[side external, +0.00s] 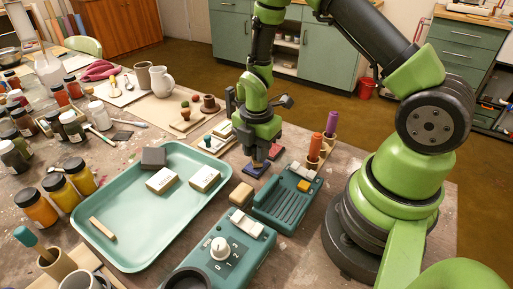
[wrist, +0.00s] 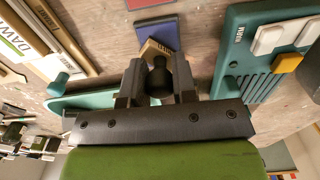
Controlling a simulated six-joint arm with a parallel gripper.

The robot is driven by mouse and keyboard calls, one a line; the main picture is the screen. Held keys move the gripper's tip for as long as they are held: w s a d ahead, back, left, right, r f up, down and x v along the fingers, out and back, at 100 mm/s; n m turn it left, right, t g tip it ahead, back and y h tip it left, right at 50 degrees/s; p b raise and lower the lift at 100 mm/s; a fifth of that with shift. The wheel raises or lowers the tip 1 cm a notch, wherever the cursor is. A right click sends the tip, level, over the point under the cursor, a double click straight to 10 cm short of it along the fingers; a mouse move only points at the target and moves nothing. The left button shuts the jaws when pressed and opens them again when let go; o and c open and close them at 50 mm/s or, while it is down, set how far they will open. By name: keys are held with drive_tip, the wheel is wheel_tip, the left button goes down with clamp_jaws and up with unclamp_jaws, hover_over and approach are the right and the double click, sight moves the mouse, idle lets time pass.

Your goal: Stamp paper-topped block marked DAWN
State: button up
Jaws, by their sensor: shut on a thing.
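My gripper (wrist: 158,92) is shut on the dark knob of a stamp (wrist: 158,72) with a pale wooden base. In the side external view my gripper (side external: 262,155) points down over the blue pad (side external: 252,171). The stamp's base overlaps the near part of the blue pad (wrist: 160,30) in the wrist view; I cannot tell whether they touch. Two paper-topped blocks, one on the left (side external: 162,181) and one on the right (side external: 205,179), lie on the green tray (side external: 140,215); their marks are too small to read. The word DAWN shows on a pale label (wrist: 14,42) by the wooden rack at left in the wrist view.
A red pad (side external: 276,151) lies just beyond the blue one. A green device with keys (side external: 285,198) stands close on the right, and a dial device (side external: 215,262) in front. A dark block (side external: 153,157) and a wooden stick (side external: 102,228) lie on the tray. Jars crowd the left.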

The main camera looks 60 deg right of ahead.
drive_tip(key=shift+f, duration=0.4)
idle(1.0)
drive_tip(key=shift+r, duration=3.55)
drive_tip(key=w+d+r, duration=0.1)
drive_tip(key=w+d, duration=0.2)
drive_tip(key=w, duration=0.4)
drive_tip(key=w+d+r, duration=0.1)
drive_tip(key=w+d, duration=0.1)
drive_tip(key=w, duration=0.5)
hover_over(223, 126)
drive_tip(key=shift+f, duration=2.9)
drive_tip(key=shift+f, duration=0.5)
